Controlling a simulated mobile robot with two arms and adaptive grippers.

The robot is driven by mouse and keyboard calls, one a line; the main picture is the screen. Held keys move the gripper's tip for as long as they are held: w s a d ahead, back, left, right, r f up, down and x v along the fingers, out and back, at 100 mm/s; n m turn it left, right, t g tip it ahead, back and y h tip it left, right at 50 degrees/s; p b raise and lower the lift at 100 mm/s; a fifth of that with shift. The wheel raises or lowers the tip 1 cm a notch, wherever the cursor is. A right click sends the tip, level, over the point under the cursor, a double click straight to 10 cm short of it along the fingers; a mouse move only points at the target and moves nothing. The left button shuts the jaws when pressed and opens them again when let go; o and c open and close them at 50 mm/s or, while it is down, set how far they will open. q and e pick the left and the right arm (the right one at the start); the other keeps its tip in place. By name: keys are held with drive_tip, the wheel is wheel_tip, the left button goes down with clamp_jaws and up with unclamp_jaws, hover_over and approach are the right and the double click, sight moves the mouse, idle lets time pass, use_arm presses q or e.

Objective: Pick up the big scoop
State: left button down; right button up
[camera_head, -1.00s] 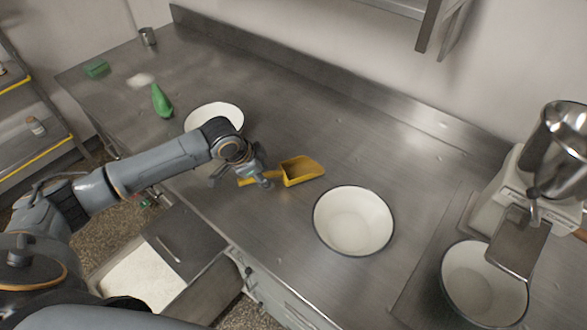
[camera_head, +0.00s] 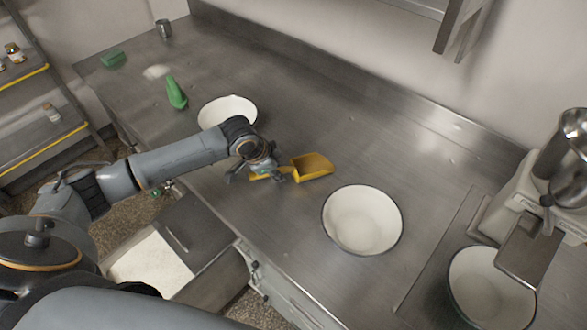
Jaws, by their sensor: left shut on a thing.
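The big scoop (camera_head: 313,167) is yellow, with its open bowl toward the right and its handle toward the left. It is at the steel counter (camera_head: 330,110), between two white bowls. My left gripper (camera_head: 262,178) is shut on the scoop's handle. Part of the handle is hidden by the fingers. I cannot tell whether the scoop touches the counter or is slightly above it. My right gripper is not in view.
A white bowl (camera_head: 362,220) stands right of the scoop, another (camera_head: 227,110) behind my left wrist. A mixer (camera_head: 535,190) with a bowl (camera_head: 490,290) is at right. Green items lie far left.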

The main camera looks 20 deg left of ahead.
use_arm(q)
drive_tip(key=shift+r, duration=0.1)
drive_tip(key=shift+w+r, duration=0.1)
drive_tip(key=shift+r, duration=0.1)
wheel_tip(320, 180, up, 2)
drive_tip(key=shift+r+b, duration=0.1)
drive_tip(key=shift+b, duration=0.85)
drive_tip(key=s+a+r+b, duration=0.3)
drive_tip(key=s+r, duration=0.7)
drive_tip(key=s, duration=0.3)
drive_tip(key=shift+s+a+r, duration=0.15)
drive_tip(key=shift+s+a, duration=0.2)
drive_tip(key=shift+a, duration=0.05)
